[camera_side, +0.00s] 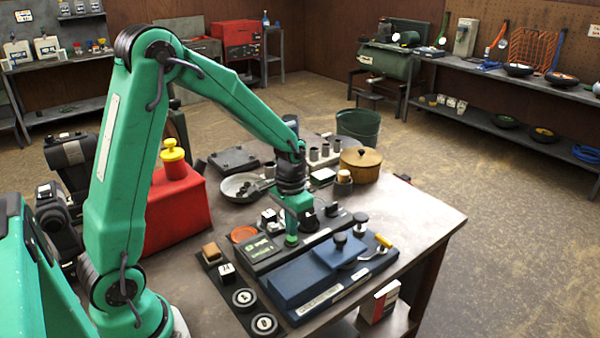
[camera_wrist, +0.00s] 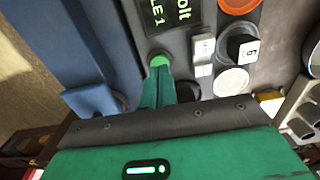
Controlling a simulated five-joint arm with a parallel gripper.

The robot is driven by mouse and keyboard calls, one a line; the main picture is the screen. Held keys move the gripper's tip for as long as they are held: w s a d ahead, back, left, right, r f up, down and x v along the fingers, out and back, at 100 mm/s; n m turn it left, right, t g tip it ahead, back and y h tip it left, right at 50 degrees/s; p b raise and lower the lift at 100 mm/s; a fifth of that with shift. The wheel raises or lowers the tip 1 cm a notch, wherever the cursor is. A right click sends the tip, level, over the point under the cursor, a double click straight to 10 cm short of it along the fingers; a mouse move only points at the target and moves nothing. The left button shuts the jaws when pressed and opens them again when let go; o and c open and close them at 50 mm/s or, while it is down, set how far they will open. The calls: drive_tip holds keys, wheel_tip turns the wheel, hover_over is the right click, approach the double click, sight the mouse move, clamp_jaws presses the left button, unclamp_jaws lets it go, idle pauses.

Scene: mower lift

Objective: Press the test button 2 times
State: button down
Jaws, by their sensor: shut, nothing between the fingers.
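A dark tester box (camera_side: 258,250) lies on the bench, with a small screen of green text that also shows in the wrist view (camera_wrist: 180,12). A green round button (camera_side: 291,240) is on the box, right of the screen. It also shows in the wrist view (camera_wrist: 158,61), directly at the fingertips. My gripper (camera_side: 291,231) points down over the button with its teal fingers shut and empty. In the wrist view, the fingers (camera_wrist: 159,75) end at the button's edge and partly hide it. I cannot tell whether they touch it or whether it is pressed in.
A blue mower lift (camera_side: 318,270) stands in front of the box. An orange disc (camera_side: 243,233), a numbered block (camera_side: 226,272) and two round dials (camera_side: 245,299) are nearby. A red fuel can (camera_side: 178,210), a metal pan (camera_side: 240,187) and a wooden-lidded pot (camera_side: 361,166) stand farther around. The bench's right corner is clear.

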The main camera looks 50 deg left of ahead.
drive_tip(key=shift+f, duration=1)
drive_tip(key=shift+r, duration=2.25)
drive_tip(key=shift+r, duration=0.1)
drive_tip(key=shift+s+d+r, duration=0.15)
drive_tip(key=shift+s+r, duration=0.05)
drive_tip(key=shift+r, duration=0.3)
drive_tip(key=s+d+r+t, duration=0.2)
drive_tip(key=s+r, duration=0.5)
drive_tip(key=s, duration=0.1)
drive_tip(key=s+d+r+t, duration=0.3)
drive_tip(key=s+r, duration=0.4)
drive_tip(key=s, duration=0.1)
drive_tip(key=shift+t, duration=0.3)
